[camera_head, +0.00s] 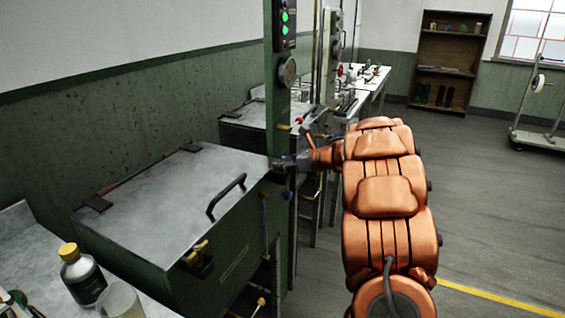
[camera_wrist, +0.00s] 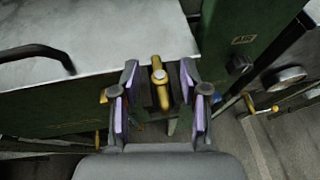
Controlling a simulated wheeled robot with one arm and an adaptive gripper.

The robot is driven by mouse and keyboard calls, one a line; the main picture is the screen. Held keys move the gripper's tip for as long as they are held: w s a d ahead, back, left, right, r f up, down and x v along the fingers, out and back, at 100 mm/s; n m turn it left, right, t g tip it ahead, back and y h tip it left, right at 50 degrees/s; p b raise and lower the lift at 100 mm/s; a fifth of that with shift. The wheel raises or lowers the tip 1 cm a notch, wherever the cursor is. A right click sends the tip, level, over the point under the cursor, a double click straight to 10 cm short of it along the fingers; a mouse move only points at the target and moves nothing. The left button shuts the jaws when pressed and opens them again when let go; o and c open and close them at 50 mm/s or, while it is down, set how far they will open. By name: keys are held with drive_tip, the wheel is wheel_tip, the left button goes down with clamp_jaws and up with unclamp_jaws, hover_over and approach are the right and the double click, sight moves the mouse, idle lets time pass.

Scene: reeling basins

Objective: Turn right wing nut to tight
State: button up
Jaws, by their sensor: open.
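The right wing nut (camera_wrist: 159,82) is brass with a pale round bolt end at its middle. In the wrist view it stands at the front edge of the basin lid, its wings running along the fingers. My gripper (camera_wrist: 160,92) is open, with one purple-padded finger on each side of the nut and a dark part next to it. No contact shows. In the head view my gripper (camera_head: 286,163) is at the lid's right front corner and hides this nut. Another brass wing nut (camera_head: 197,253) sits at the front left of the closed basin lid (camera_head: 165,185).
A black lid handle (camera_head: 226,195) rises left of my gripper. A green post (camera_head: 277,80) with lit green lamps stands close behind it. Open floor lies to the right.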

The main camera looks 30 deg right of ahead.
drive_tip(key=shift+w+a+f, duration=0.1)
drive_tip(key=shift+w+a, duration=0.05)
drive_tip(key=shift+w, duration=0.1)
drive_tip(key=shift+c, duration=0.3)
clamp_jaws()
